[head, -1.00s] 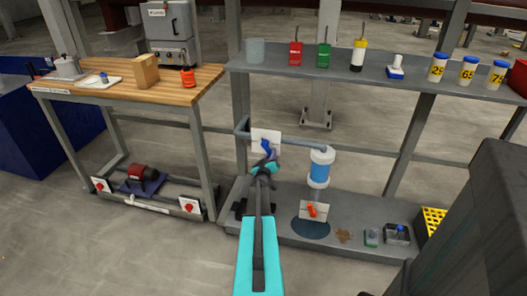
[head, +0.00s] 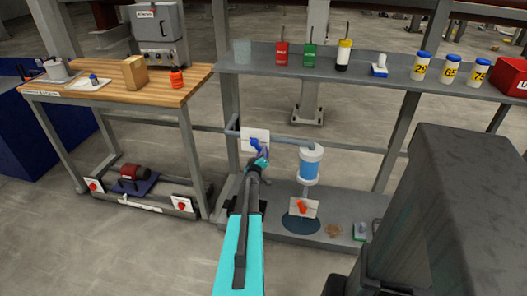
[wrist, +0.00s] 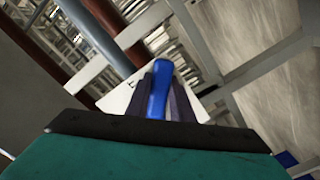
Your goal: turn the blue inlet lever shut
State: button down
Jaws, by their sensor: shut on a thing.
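The blue inlet lever (head: 255,144) sits in front of a white plate (head: 247,134) on the grey pipe, left of the blue-and-white filter housing (head: 311,163). My gripper (head: 262,160) is at the lever. In the wrist view the blue lever (wrist: 158,92) stands between the two dark fingers of my gripper (wrist: 160,98), which are shut on it. The white plate (wrist: 122,92) shows behind the lever, with a small dark mark near its edge. The lever's pivot is hidden in the wrist view.
An orange-red lever (head: 301,206) on another white plate is below the filter housing, over a dark round patch on the lower shelf. The upper shelf (head: 268,68) holds bottles and jars. A wooden workbench (head: 95,88) stands at left. Open floor lies in front.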

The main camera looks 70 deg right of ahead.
jog(key=shift+w+a+f, duration=0.1)
jog(key=shift+w+a, duration=0.05)
jog(key=shift+w, duration=0.2)
jog(key=c, duration=1.6)
grip_release()
jog(key=shift+s, duration=0.1)
jog(key=shift+o, duration=0.2)
jog(key=shift+s, duration=0.2)
jog(key=shift+s, duration=0.15)
jog(key=a, duration=1.3)
jog(key=shift+s+a, duration=0.3)
jog(key=shift+s, duration=0.1)
jog(key=shift+w, duration=0.15)
